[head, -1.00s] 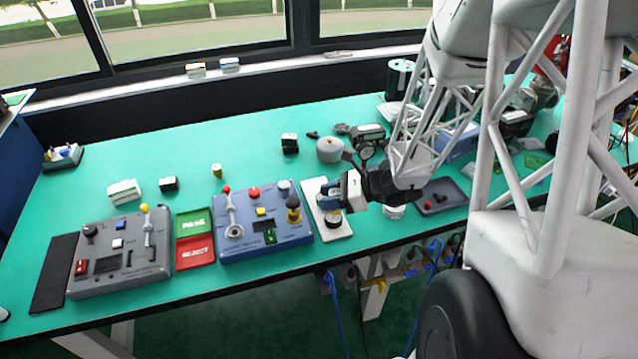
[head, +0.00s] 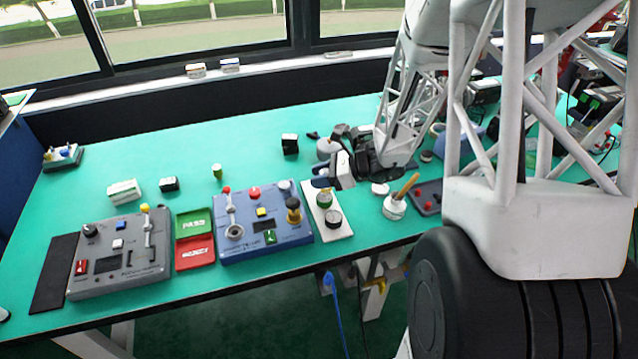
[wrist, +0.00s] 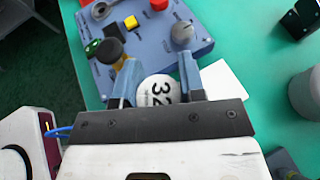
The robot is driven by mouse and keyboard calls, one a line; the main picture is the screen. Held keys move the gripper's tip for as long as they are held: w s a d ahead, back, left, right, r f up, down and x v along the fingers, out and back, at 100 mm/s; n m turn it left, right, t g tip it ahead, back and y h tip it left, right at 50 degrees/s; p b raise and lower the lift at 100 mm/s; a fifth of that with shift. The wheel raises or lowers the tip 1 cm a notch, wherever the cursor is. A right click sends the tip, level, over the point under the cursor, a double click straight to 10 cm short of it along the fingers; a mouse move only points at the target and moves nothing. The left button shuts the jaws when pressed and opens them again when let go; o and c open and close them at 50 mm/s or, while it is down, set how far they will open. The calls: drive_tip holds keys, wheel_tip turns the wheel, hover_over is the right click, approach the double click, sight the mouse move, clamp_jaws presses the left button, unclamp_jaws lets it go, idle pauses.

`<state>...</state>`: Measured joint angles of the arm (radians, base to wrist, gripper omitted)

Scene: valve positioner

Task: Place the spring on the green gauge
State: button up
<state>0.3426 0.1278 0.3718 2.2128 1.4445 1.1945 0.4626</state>
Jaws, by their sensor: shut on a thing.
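My gripper (wrist: 158,65) has its two blue-grey fingers on either side of a round white face marked 32 (wrist: 158,92), which I take to be the end of the held spring; no coils show. In the head view my gripper (head: 326,181) is over the far end of a white plate (head: 346,231). The green gauge (head: 324,200) stands on this plate, just on the near side of the fingers. A dark round gauge (head: 333,218) stands nearer the front edge. In the head view the held thing is hidden by the fingers and wrist.
Left of the plate is the blue panel (head: 262,247) with raised knobs. A white pot with an orange stick (head: 395,207) stands to the right, near a dark tray (head: 428,203). A grey cylinder (head: 327,147) is behind the gripper.

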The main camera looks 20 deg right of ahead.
drive_tip(key=shift+w, duration=0.1)
drive_tip(key=shift+w, duration=0.3)
drive_tip(key=shift+f, duration=1.8)
drive_tip(key=shift+f, duration=0.1)
drive_tip(key=o, duration=1)
drive_tip(key=shift+c, duration=0.2)
drive_tip(key=shift+d, duration=0.15)
drive_tip(key=v, duration=1.2)
drive_tip(key=shift+s, duration=0.1)
